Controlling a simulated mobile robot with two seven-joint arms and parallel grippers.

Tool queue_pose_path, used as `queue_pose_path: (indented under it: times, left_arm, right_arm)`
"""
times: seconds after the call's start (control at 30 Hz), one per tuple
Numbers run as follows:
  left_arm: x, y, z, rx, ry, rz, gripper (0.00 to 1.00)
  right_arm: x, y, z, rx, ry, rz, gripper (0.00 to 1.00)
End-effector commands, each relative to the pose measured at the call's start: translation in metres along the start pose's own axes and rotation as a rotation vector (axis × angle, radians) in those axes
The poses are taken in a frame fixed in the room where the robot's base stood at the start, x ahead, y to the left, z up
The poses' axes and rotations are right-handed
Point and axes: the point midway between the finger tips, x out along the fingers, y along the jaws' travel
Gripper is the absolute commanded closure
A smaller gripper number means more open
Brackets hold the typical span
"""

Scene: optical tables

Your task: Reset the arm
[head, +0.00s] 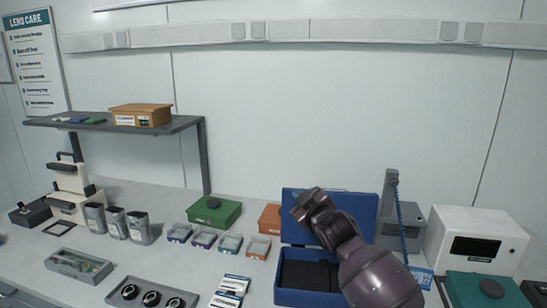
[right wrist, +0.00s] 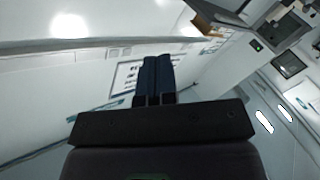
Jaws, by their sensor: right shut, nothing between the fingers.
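My right arm (head: 370,265) rises from the bottom right of the head view. My right gripper (head: 298,203) is raised in front of the open blue case (head: 365,205), hiding part of its lid and tray. It is shut and empty. In the right wrist view its two dark blue fingers (right wrist: 153,78) lie side by side with nothing between them. My left gripper is not in view.
A green box (head: 214,211) and an orange box stand left of the blue case. Small trays, pouches (head: 115,222) and a lens tray (head: 150,294) cover the bench. A shelf (head: 150,129) holds a cardboard box. A white device (head: 474,240) stands right. The space before the wall is clear.

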Motion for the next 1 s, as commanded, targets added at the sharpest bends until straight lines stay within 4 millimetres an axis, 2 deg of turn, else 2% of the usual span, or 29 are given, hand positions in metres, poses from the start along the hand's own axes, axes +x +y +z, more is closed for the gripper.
queue_pose_path:
  times: [0.03, 0.27, 0.4, 0.67, 1.0]
  left_arm:
    - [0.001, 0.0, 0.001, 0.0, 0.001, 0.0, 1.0]
    - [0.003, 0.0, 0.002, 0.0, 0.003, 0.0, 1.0]
    - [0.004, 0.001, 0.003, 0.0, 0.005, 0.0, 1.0]
    - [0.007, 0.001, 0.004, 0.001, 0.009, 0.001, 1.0]
    - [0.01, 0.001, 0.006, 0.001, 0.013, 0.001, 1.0]
  right_arm:
    - [-0.015, -0.008, 0.016, 0.058, -0.005, 0.006, 1.0]
    - [-0.082, -0.03, 0.075, 0.286, -0.027, 0.049, 1.0]
    - [-0.126, -0.043, 0.111, 0.384, -0.06, 0.081, 1.0]
    - [-0.216, -0.07, 0.176, 0.479, -0.164, 0.14, 1.0]
    - [-0.348, -0.121, 0.26, 0.559, -0.402, 0.19, 1.0]
